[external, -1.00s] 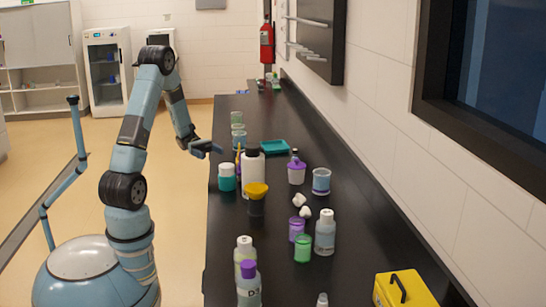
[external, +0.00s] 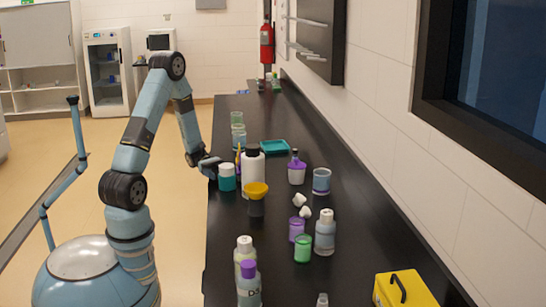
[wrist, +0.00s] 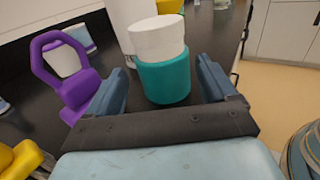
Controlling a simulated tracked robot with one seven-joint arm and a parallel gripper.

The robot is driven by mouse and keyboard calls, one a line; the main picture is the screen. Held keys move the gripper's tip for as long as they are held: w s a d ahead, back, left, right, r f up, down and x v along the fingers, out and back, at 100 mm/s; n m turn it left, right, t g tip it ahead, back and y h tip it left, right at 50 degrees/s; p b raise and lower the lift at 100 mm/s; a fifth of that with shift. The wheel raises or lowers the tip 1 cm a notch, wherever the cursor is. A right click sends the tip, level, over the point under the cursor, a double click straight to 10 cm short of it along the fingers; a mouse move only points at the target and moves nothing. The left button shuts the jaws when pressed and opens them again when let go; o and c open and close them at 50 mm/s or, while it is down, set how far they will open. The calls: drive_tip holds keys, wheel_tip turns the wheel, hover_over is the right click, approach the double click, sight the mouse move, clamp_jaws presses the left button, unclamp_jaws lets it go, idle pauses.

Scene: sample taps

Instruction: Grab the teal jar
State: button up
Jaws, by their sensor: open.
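The teal jar (external: 227,178) with a white lid stands upright on the black bench near its left edge. In the wrist view the teal jar (wrist: 165,80) shows between the two fingers of my gripper (wrist: 168,88). The fingers are spread wide, with a visible gap on each side of the jar. In the external view my gripper (external: 208,165) is at the bench edge, right beside the jar at about lid height. The jar's far side is hidden.
A white bottle with a black cap (external: 253,172) stands close behind the jar. A purple holder (wrist: 75,85) is to the left in the wrist view. A dark cup with a yellow top (external: 256,198) stands nearby.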

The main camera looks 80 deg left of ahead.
sight(232, 179)
drive_tip(key=shift+x, duration=2.8)
drive_tip(key=shift+s+r, duration=0.1)
drive_tip(key=shift+s, duration=0.05)
drive_tip(key=c, duration=0.7)
